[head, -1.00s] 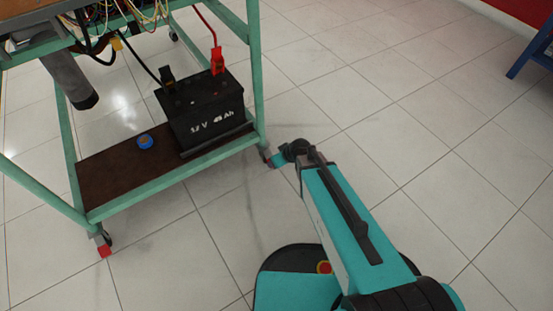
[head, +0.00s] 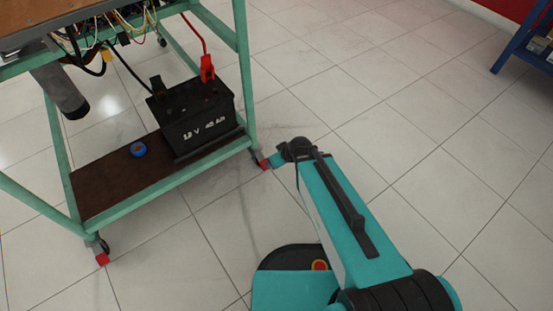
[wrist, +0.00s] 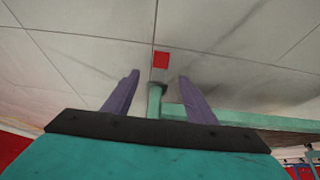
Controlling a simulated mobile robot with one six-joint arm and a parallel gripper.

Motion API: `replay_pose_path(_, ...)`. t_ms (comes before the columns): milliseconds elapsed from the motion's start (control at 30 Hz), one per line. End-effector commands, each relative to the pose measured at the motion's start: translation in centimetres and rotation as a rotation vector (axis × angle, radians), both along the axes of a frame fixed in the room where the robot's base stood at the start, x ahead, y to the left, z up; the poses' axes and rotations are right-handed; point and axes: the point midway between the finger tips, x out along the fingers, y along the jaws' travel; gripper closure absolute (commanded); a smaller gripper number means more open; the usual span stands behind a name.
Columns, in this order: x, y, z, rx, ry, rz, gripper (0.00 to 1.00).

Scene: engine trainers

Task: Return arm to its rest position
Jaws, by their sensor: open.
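My arm (head: 345,215) shows in the head view, reaching up from the bottom right, teal with black joints. Its far end is by the trolley's front right leg, and the gripper fingers cannot be made out there. In the wrist view my gripper (wrist: 155,95) is open, with its two purple fingers apart and nothing held between them. A green trolley leg with a red caster (wrist: 160,61) shows beyond and between the fingers. I cannot tell how far it is from them.
A green trolley (head: 150,187) stands at the left. Its brown lower shelf holds a black battery (head: 195,118) with a red clamp (head: 207,68) and a blue tape roll (head: 138,149). A blue stand (head: 520,42) is at the top right. The tiled floor between is clear.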

Motion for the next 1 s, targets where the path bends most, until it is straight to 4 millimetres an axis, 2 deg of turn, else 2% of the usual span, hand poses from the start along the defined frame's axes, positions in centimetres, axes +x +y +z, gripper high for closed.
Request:
replay_pose_path(367,0.1,-0.2,0.6,-0.001,0.000,-0.003,0.48)
replay_pose_path(633,-0.3,-1.4,3.1,-0.004,0.015,-0.021,0.48)
replay_pose_path(1000,-2.1,-3.9,5.9,-0.016,0.066,-0.056,0.48)
